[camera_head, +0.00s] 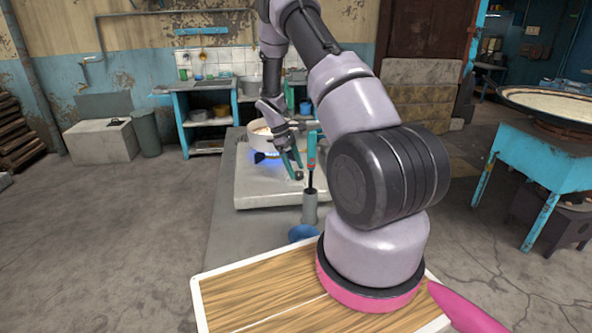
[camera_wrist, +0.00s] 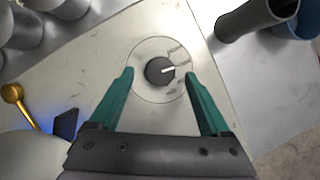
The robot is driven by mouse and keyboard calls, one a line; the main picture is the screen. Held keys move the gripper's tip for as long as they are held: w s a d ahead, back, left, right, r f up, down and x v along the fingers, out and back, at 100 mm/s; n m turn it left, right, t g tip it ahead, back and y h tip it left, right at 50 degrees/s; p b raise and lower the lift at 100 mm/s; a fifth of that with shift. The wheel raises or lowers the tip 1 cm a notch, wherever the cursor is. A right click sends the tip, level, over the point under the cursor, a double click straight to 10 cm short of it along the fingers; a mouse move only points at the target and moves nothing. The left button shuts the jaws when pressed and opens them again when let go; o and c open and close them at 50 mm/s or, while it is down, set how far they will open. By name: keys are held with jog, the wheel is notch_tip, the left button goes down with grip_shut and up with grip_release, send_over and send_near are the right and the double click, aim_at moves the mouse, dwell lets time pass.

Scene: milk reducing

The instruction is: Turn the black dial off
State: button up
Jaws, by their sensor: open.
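The black dial (camera_wrist: 160,70) sits on the light metal stove top inside a thin marked circle, in the wrist view. Its white pointer line points to the right and slightly up. My gripper (camera_wrist: 160,78) is open, with a green finger on each side of the dial and the dial between the fingertips. I cannot tell whether the fingers touch it. In the head view my gripper (camera_head: 290,168) is over the stove (camera_head: 262,190), and the dial is too small or hidden to make out. A blue flame (camera_head: 262,157) burns under a white pot (camera_head: 268,141).
A grey metal cylinder (camera_head: 310,208) with a tool standing in it is close to the stove's front. A blue cup (camera_head: 302,233) stands nearer to me. In the wrist view, a gold-knobbed part (camera_wrist: 13,94) is at the left and a dark cylinder (camera_wrist: 247,19) at the upper right.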

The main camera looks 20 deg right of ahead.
jog(key=shift+s+d+f, duration=0.15)
jog(key=shift+f, duration=0.35)
grip_shut()
